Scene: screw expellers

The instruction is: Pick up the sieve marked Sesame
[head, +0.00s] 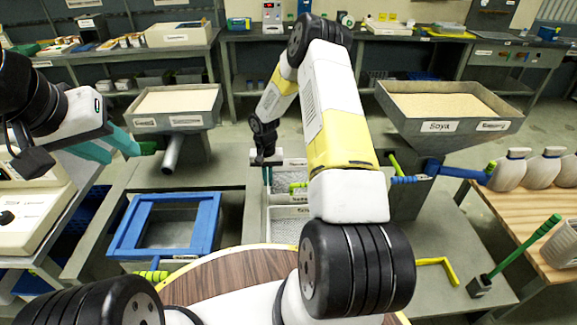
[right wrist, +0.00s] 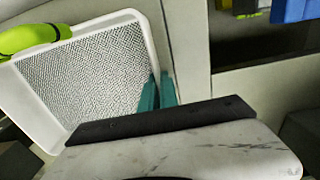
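Two white-framed mesh trays, the sieves, stand one behind the other in the middle of the head view: a far one (head: 289,179) and a near one (head: 290,226). Both have small labels that are too small for me to read, so I cannot tell which says Sesame. My right gripper (head: 267,174) points down at the left edge of the far sieve. In the right wrist view its teal fingers (right wrist: 157,92) stand close together on either side of the rim of a sieve (right wrist: 88,75) with a green handle. My left gripper (head: 112,148) is open and empty at the left.
A blue frame (head: 205,225) lies left of the sieves. A hopper of pale seeds (head: 175,104) stands behind it; another, marked Soya (head: 438,127), stands to the right. A round wooden top (head: 215,275) is in front.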

